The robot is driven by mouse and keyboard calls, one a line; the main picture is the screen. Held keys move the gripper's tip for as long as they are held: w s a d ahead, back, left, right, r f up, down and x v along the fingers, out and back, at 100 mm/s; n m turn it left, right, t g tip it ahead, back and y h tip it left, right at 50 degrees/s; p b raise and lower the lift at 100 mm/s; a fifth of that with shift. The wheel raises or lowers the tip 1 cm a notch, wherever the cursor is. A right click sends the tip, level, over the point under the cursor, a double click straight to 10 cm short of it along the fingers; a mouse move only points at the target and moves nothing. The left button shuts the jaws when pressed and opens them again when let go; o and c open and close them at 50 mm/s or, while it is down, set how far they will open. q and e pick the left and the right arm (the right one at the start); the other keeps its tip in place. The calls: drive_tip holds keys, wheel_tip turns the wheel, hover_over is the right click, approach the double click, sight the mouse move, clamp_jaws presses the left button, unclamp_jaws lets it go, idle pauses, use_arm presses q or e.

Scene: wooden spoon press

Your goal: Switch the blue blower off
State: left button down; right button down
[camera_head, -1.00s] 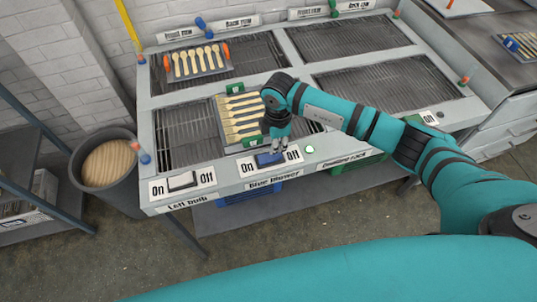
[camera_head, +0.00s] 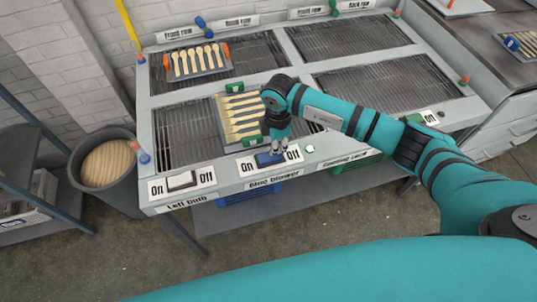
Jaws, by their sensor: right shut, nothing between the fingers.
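My right gripper (camera_head: 279,148) is shut and empty, pointing down just over the right part of the rocker. The fingertips are at or very near the rocker; I cannot tell whether they touch. They hide part of it, so its tilt is unclear. My left gripper is not in view.
A round white-green light (camera_head: 310,149) is just right of the blue switch. Trays of wooden spoons (camera_head: 239,114) rest on the dark grilles behind. A bin (camera_head: 105,163) stands left of the table.

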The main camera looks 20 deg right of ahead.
drive_tip(key=shift+s+f+b, duration=0.1)
drive_tip(key=shift+f+b, duration=0.55)
drive_tip(key=shift+f, duration=0.3)
idle(0.3)
drive_tip(key=shift+r, duration=0.2)
drive_tip(key=shift+r+p, duration=0.9)
drive_tip(key=shift+p, duration=0.1)
wheel_tip(320, 180, up, 5)
drive_tip(key=p, duration=0.4)
drive_tip(key=shift+f, duration=0.1)
